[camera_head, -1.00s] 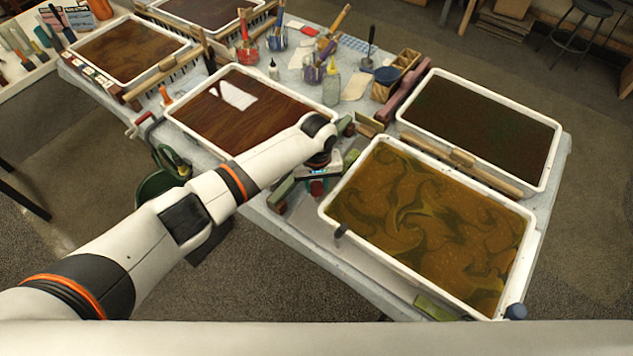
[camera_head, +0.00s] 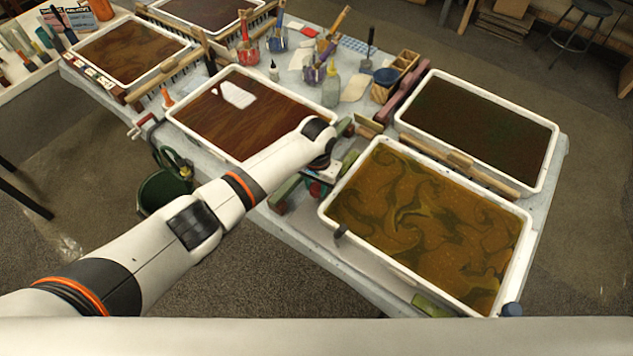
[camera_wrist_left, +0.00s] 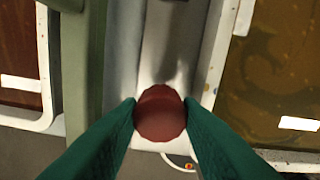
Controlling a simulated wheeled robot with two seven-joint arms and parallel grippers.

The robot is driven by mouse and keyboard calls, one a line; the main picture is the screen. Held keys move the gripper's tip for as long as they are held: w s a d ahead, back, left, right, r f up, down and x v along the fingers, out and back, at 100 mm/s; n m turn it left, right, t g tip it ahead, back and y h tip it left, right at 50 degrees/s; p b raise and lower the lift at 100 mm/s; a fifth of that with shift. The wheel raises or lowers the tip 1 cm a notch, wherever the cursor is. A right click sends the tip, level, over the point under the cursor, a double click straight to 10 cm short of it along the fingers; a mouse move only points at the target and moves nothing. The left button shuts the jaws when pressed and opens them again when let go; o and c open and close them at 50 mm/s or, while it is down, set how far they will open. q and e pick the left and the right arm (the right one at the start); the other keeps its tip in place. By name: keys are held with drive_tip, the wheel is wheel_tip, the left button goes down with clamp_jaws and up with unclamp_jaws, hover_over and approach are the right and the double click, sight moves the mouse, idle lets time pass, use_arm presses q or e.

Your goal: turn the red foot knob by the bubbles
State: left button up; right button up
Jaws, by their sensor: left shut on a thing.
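The red foot knob (camera_wrist_left: 160,120) is round and dark red, at the middle of the left wrist view. My left gripper (camera_wrist_left: 160,104) has its two green fingertips on either side of the knob, shut on it. In the head view my left gripper (camera_head: 318,186) is low at the table's front edge, between two trays, and largely hidden under my wrist. The tray with ochre and green swirls (camera_head: 397,268) is just right of it. I cannot make out any level bubbles in either view. My right gripper is not in view.
A tray of red-brown liquid (camera_head: 190,133) lies left of my wrist, and a dark tray (camera_head: 478,79) stands behind the ochre one. Green wooden bars crowd my gripper. A green bucket (camera_head: 163,192) is below the table edge. Jars with brushes stand at the back.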

sight(316, 186)
use_arm(q)
drive_tip(key=m, duration=0.5)
drive_tip(key=shift+m, duration=0.3)
drive_tip(key=m, duration=1.1)
drive_tip(key=shift+m, duration=0.4)
drive_tip(key=m+b, duration=0.1)
drive_tip(key=m, duration=0.4)
drive_tip(key=shift+r, duration=0.1)
drive_tip(key=o, duration=0.7)
wheel_tip(316, 186, up, 12)
drive_tip(key=b, duration=0.1)
drive_tip(key=shift+b, duration=0.35)
